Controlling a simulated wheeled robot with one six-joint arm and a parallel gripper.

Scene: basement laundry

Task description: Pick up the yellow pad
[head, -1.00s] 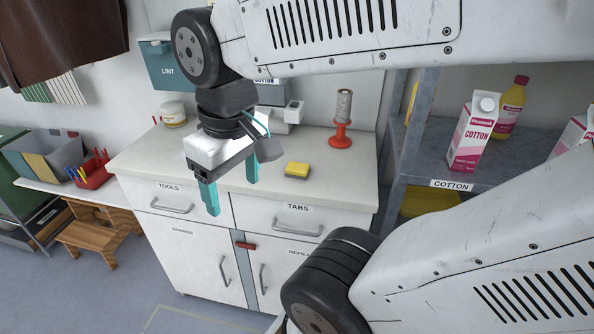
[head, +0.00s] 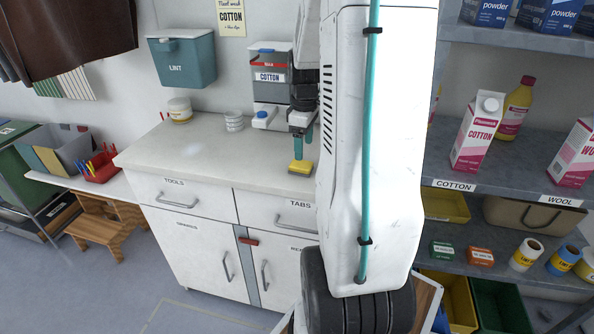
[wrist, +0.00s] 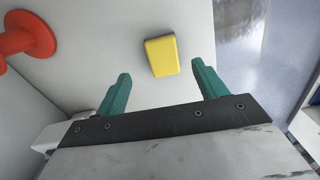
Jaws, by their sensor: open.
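The yellow pad (head: 300,167) lies on the pale countertop, close to its right part above the drawer marked TABS. In the wrist view the yellow pad (wrist: 162,56) is a small block with a dark lower edge, just beyond the fingertips and between their lines. My gripper (wrist: 160,78) is open and empty, with its teal fingers on either side of the pad's line. In the head view my gripper (head: 303,142) is just above the pad, and my arm hides part of it. I cannot tell the exact height between fingers and pad.
A red holder (wrist: 28,38) stands on the counter near the pad; my arm hides it in the head view. The countertop (head: 190,155) is clear to the left.

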